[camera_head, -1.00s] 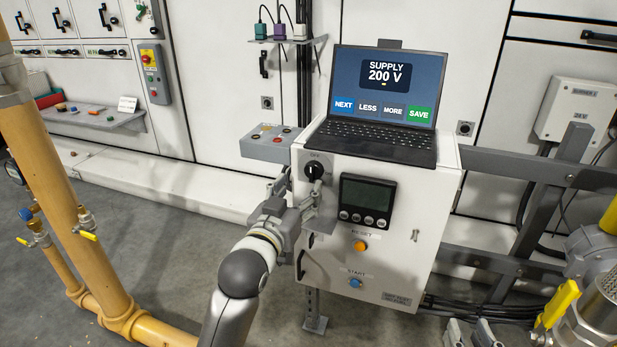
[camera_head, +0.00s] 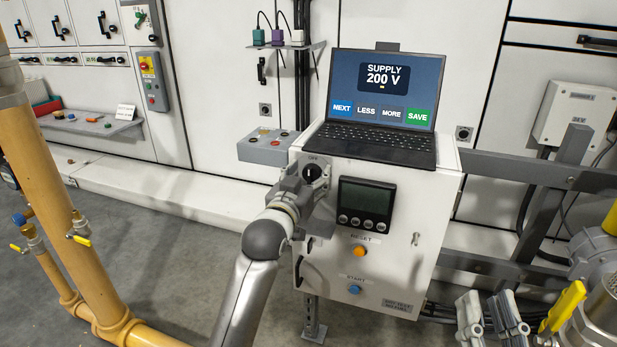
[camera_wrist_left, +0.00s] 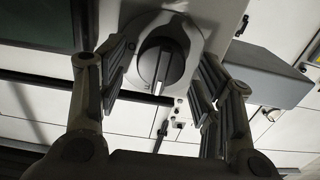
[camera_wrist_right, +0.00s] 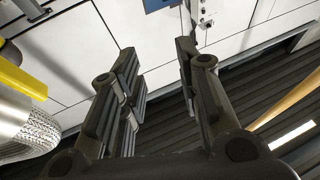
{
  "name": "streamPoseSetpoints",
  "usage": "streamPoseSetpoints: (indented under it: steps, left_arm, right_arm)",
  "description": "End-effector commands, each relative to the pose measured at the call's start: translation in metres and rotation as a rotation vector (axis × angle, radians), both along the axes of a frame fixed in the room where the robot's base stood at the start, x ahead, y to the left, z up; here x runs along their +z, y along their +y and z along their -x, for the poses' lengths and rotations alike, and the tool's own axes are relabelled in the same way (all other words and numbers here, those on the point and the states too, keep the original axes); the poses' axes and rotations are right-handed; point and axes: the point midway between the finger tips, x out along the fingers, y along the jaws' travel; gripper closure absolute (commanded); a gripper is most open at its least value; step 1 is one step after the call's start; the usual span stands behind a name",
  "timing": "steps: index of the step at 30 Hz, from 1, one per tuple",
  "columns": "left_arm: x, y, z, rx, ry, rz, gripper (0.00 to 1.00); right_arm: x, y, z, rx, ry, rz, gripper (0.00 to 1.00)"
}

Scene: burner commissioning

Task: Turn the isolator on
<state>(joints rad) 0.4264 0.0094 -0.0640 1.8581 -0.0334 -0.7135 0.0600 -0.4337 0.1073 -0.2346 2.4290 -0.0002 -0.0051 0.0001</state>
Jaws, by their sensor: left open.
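The isolator (camera_head: 312,172) is a black rotary knob at the upper left of the white cabinet front (camera_head: 420,255), with a small label above it that seems to read OFF. In the left wrist view the knob (camera_wrist_left: 165,66) sits on a round pale plate, its grip bar close to upright in the picture. My left gripper (camera_head: 304,181) is open in front of the knob, with its fingers on either side and gaps visible between. My right gripper (camera_head: 486,304) is open and empty at the lower right, away from the cabinet.
A laptop (camera_head: 380,105) showing SUPPLY 200 V stands on the cabinet. A grey box (camera_head: 268,150) is left of the cabinet. Yellow pipes (camera_head: 60,210) stand at left.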

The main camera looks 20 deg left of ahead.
Motion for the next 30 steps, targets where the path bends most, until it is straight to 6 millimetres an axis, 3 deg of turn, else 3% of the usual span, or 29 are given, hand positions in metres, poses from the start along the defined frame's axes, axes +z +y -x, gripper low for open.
streamPoseSetpoints:
  steps: [1, 11, 19, 26, 30]
  left_arm:
    - [0.0, 0.0, 0.0, 0.0, 0.0, 0.0, 0.43]
    - [0.0, 0.0, 0.0, 0.0, 0.0, 0.0, 0.84]
    - [0.001, 0.0, 0.0, -0.001, 0.0, -0.012, 0.84]
    - [0.002, -0.001, 0.0, -0.001, 0.0, -0.06, 0.84]
    - [0.002, 0.0, 0.0, 0.0, 0.0, -0.107, 0.84]
  right_arm:
    - [0.0, 0.0, 0.0, 0.0, 0.0, 0.0, 0.68]
    - [0.0, 0.0, 0.0, 0.0, 0.002, 0.001, 0.68]
    - [-0.006, -0.001, -0.003, -0.003, 0.044, 0.012, 0.68]
    - [-0.042, -0.004, -0.011, -0.015, 0.242, 0.066, 0.68]
    - [-0.075, -0.009, -0.011, -0.025, 0.424, 0.113, 0.68]
